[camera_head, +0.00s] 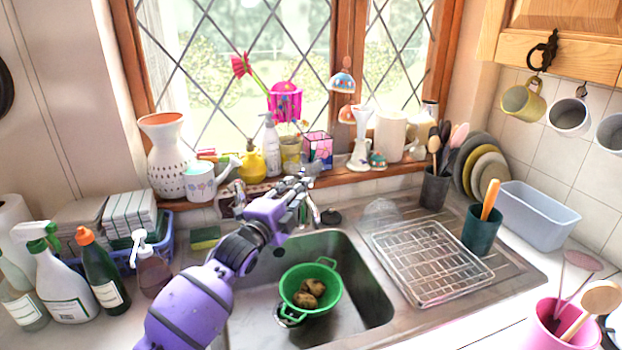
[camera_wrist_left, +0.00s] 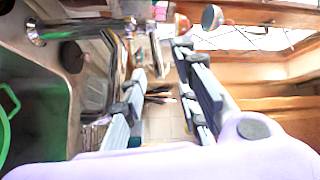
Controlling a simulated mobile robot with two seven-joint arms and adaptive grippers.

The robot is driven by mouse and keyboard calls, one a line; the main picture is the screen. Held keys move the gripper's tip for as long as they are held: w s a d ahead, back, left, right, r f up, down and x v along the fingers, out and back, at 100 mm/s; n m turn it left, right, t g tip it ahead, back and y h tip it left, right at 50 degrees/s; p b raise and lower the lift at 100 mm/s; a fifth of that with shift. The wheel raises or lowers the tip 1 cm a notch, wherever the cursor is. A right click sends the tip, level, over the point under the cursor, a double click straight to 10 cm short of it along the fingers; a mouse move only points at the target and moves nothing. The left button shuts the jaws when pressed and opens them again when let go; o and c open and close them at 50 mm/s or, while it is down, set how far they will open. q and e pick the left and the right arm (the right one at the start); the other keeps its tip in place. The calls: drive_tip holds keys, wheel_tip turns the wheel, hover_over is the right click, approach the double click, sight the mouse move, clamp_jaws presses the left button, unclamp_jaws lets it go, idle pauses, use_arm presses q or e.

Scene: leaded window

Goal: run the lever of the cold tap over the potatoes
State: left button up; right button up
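The green colander (camera_head: 329,292) with several brown potatoes (camera_head: 311,291) sits in the steel sink; its green rim also shows at the left edge of the left wrist view (camera_wrist_left: 6,112). The chrome tap (camera_head: 313,208) stands behind the sink, mostly hidden by my left gripper in the head view. In the left wrist view the chrome tap (camera_wrist_left: 82,29) lies at upper left, outside the fingers; which part is the cold lever I cannot tell. My right gripper is out of view.
The windowsill (camera_head: 345,178) behind the tap is crowded with vases, bottles and a watering can (camera_head: 200,183). A wire rack (camera_head: 430,262) lies on the drainer at right. Spray bottles (camera_head: 65,285) stand at left. A black round thing (camera_head: 331,216) lies beside the tap.

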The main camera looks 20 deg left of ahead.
use_arm(q)
drive_tip(key=x, duration=0.2)
drive_tip(key=b+x, duration=0.1)
drive_tip(key=x, duration=0.1)
drive_tip(key=b+x, duration=0.1)
drive_tip(key=x, duration=0.1)
drive_tip(key=shift+w+d+f, duration=0.1)
drive_tip(key=shift+f, duration=0.2)
drive_tip(key=shift+w+r, duration=0.1)
drive_tip(key=shift+r, duration=0.05)
drive_tip(key=shift+c, duration=0.7)
clamp_jaws()
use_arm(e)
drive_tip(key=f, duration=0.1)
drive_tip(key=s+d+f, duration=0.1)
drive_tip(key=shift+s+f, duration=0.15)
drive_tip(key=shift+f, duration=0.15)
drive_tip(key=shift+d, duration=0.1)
